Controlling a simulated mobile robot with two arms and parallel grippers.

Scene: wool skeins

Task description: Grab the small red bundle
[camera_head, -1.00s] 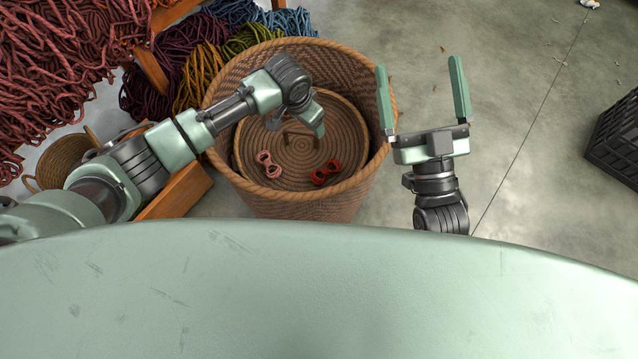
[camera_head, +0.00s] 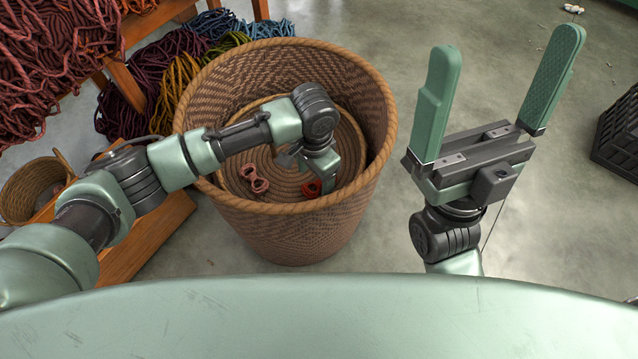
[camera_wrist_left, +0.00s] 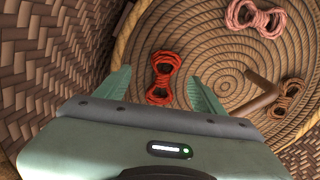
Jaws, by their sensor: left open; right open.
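The small red bundle (camera_wrist_left: 163,77) lies on the coiled woven surface (camera_wrist_left: 215,60) inside the large basket (camera_head: 290,225). In the head view the red bundle (camera_head: 311,188) is partly hidden behind my left gripper (camera_head: 322,178). In the left wrist view my left gripper (camera_wrist_left: 160,88) is open, and the bundle shows between its two fingers without clear contact. A pink bundle (camera_head: 254,180) lies to the left in the basket; it also shows in the left wrist view (camera_wrist_left: 256,17). My right gripper (camera_head: 490,95) is open and empty, outside the basket on the right.
The basket's tall wall rises close beside my left gripper. A brownish bundle (camera_wrist_left: 284,97) and a brown handle-like bar (camera_wrist_left: 256,92) show in the left wrist view. Hanging wool skeins (camera_head: 50,50) are at upper left. A black crate (camera_head: 617,135) stands at right on the floor.

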